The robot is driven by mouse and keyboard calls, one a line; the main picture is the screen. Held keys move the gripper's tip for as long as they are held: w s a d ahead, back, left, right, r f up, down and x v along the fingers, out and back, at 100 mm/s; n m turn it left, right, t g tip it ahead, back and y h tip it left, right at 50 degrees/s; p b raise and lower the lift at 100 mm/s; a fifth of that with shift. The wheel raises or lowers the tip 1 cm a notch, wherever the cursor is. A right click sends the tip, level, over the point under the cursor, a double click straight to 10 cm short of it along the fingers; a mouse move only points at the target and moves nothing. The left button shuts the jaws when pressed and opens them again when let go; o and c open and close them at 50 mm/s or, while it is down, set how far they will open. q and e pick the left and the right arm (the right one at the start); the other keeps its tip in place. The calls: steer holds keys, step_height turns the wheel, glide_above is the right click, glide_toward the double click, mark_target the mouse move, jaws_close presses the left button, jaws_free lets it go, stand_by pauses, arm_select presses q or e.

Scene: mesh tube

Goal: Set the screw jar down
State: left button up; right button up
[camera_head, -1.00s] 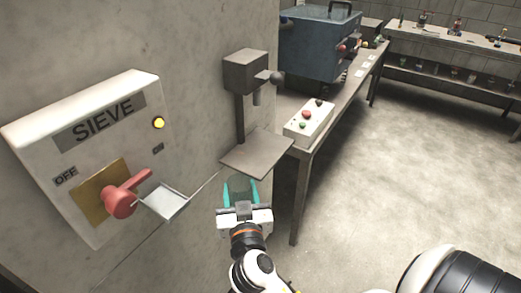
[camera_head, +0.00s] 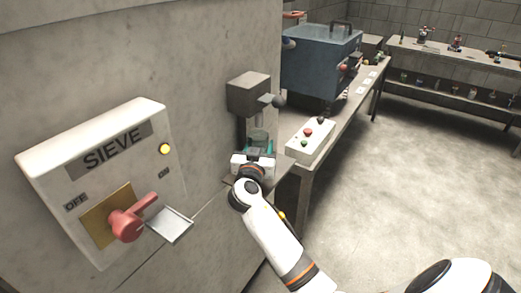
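The screw jar (camera_head: 259,136) is a small, clear greenish vessel below the head of a grey wall-mounted stand. The stand's flat plate (camera_head: 279,167) is below and partly hidden by my gripper and wrist. I cannot tell whether the jar's base touches the plate.
The stand's head (camera_head: 248,93) overhangs the jar closely. A SIEVE switch panel (camera_head: 100,180) with a red lever (camera_head: 131,220) is on the wall at left. A button box (camera_head: 310,139) and a blue machine (camera_head: 320,62) stand on the bench at right. The floor at right is clear.

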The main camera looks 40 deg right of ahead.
steer(key=shift+x, duration=1)
step_height(320, 180, down, 4)
steer(key=shift+r+p, duration=0.25)
steer(key=shift+p, duration=0.1)
steer(key=shift+f, duration=0.1)
steer(key=shift+f, duration=0.1)
steer(key=o, duration=1)
